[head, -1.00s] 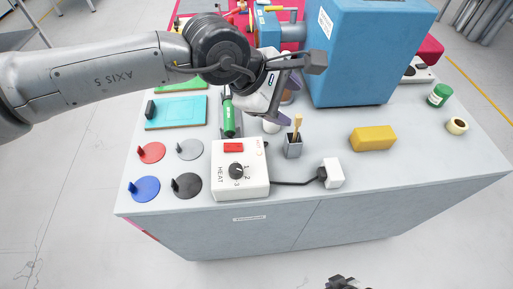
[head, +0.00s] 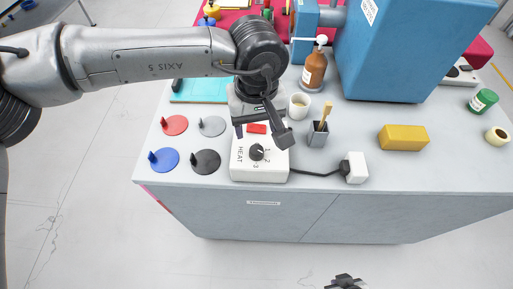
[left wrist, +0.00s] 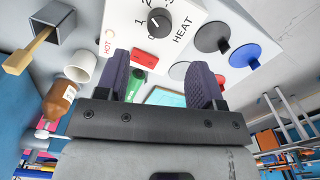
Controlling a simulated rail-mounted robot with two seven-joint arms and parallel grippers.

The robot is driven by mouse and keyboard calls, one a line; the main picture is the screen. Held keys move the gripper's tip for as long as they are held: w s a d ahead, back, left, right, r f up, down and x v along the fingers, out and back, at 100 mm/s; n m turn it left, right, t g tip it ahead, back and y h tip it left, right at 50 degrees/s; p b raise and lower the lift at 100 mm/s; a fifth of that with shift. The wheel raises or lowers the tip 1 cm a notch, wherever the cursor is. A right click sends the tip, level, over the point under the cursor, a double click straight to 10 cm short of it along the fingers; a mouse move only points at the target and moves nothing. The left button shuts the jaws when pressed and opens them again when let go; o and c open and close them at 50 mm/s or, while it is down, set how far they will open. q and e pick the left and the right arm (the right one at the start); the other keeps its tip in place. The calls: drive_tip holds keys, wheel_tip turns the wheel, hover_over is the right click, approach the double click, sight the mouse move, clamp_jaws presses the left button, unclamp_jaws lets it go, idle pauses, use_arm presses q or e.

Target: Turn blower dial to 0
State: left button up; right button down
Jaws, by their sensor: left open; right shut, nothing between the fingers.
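The blower control is a white box with a black dial (head: 257,152), marked HEAT and numbered, at the table's front edge. The dial (left wrist: 160,23) shows large in the left wrist view with a small white mark; I cannot tell surely which number it points at. A red switch (head: 256,128) sits on the box behind the dial. My left gripper (head: 262,132) is open and empty, pointing down over the back of the box. In the left wrist view its fingers (left wrist: 162,82) are apart, with the dial beyond them, not touched. My right gripper (head: 345,281) is shut and empty at the bottom edge.
Red, grey, blue and black discs (head: 206,161) lie left of the box. A grey brush holder (head: 317,134), white cup (head: 299,105) and brown bottle (head: 314,70) stand behind right. A cable runs to a white plug block (head: 357,167). A yellow block (head: 403,138) lies further right.

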sight(256, 149)
use_arm(q)
wheel_tip(256, 149, down, 7)
drive_tip(key=shift+r+b, duration=0.1)
drive_tip(key=shift+b, duration=0.9)
drive_tip(key=shift+f, duration=0.75)
drive_tip(key=c, duration=0.9)
